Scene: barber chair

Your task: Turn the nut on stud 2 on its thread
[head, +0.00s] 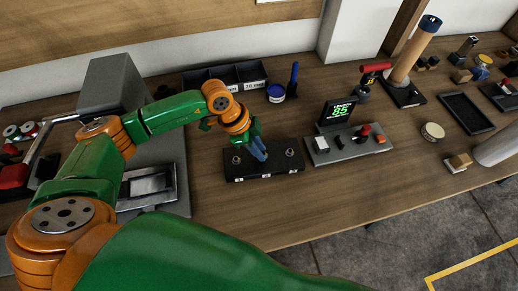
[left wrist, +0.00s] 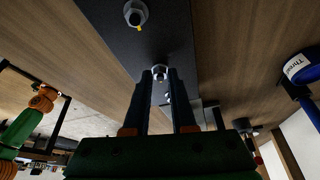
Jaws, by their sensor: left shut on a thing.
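A black stud block (head: 233,172) lies on the wooden bench, with small pale labels on its front edge that are too small to read. My left gripper (head: 262,157) points down at the middle stud and hides it in the head view. In the left wrist view the two dark fingers (left wrist: 160,76) are shut on a metal nut (left wrist: 160,71) at that stud. Another nut (left wrist: 135,13) shows at the top of the left wrist view, with a yellow mark beside it. The head view shows outer studs at left (head: 237,160) and right (head: 290,153). My right gripper is out of view.
A grey board with a green display (head: 338,112) stands right of the block. A large grey machine (head: 110,85) is at left. Bare bench lies in front.

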